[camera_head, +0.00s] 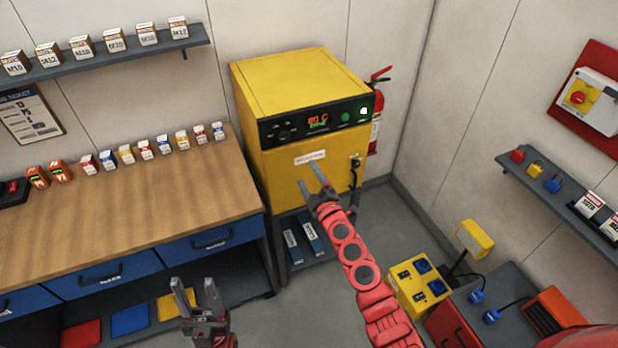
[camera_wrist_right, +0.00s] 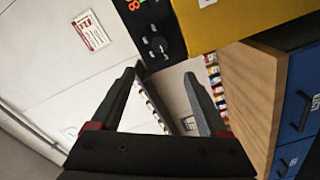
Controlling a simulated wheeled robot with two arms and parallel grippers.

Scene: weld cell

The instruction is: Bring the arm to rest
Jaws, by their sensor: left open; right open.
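My right arm (camera_head: 345,245) is red and reaches up from the lower right in the head view. Its gripper (camera_head: 309,178) is open in front of the yellow oven-like cabinet (camera_head: 290,90), over its front face in the picture. I cannot tell whether it touches the cabinet. In the right wrist view the jaws (camera_wrist_right: 160,76) stand apart with nothing between them. My left gripper (camera_head: 194,286) is open and empty at the bottom of the head view, in front of the workbench's lower shelf.
The wooden workbench (camera_head: 110,215) with blue drawers stands at left, small boxes along its back. A shelf (camera_head: 105,58) of boxes hangs above. A fire extinguisher (camera_head: 378,105) is right of the cabinet. A yellow socket box (camera_head: 418,285) stands lower right. Some grey floor is clear.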

